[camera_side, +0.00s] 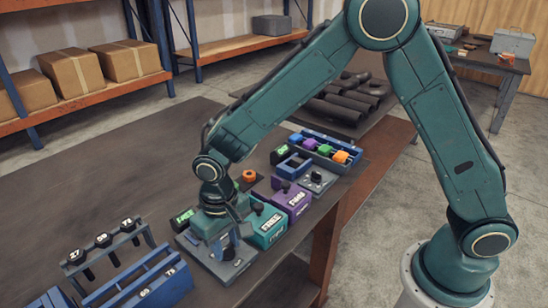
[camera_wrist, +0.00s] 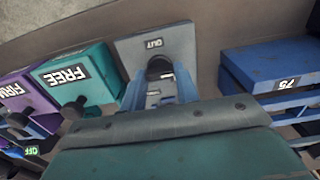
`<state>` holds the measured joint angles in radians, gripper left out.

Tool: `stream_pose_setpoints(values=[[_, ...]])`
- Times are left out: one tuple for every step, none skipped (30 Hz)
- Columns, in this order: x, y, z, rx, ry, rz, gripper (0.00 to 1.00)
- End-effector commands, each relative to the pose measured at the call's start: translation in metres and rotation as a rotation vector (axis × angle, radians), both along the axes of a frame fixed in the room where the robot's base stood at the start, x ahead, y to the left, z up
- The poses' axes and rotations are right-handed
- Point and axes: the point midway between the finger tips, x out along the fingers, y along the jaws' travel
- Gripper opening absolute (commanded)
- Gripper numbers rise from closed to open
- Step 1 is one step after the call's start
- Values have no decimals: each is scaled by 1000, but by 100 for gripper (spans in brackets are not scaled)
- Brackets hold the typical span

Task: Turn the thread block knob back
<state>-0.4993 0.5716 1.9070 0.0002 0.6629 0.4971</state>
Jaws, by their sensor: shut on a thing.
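The thread block is a grey plate (camera_side: 232,273) at the front of the bench, below my gripper. In the wrist view the plate (camera_wrist: 172,50) carries a label that seems to read "OUT". A dark round knob (camera_wrist: 158,70) stands on it, partly hidden by my blue fingers. My gripper (camera_side: 230,250) points down over the plate; in the wrist view its fingers (camera_wrist: 165,84) are closed around the knob. The knob's turn angle is hard to make out.
A teal "FREE" box (camera_side: 267,226) and a purple "FIRM" box (camera_side: 293,200), both with dark knobs, stand close beside the plate. Blue racks (camera_side: 140,280) stand at the front left. The bench (camera_side: 110,175) behind is clear.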

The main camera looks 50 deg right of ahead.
Motion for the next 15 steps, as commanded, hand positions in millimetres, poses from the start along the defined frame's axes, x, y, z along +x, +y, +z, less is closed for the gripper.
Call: stream_pose_setpoints(values=[[0,0,1,1,1,1,8],[-1,0,1,1,1,1,8],[0,0,1,1,1,1,8],[0,0,1,1,1,0,8],[-1,0,1,1,1,0,8],[-1,0,1,1,1,0,8],[-1,0,1,1,1,0,33],[-1,0,1,0,1,0,39],[-1,0,1,0,1,0,46],[0,0,1,0,1,-1,52],[0,0,1,0,1,-1,53],[0,0,1,0,1,-1,53],[0,0,0,0,1,-1,53],[0,0,0,0,1,-1,53],[0,0,0,0,1,-1,53]])
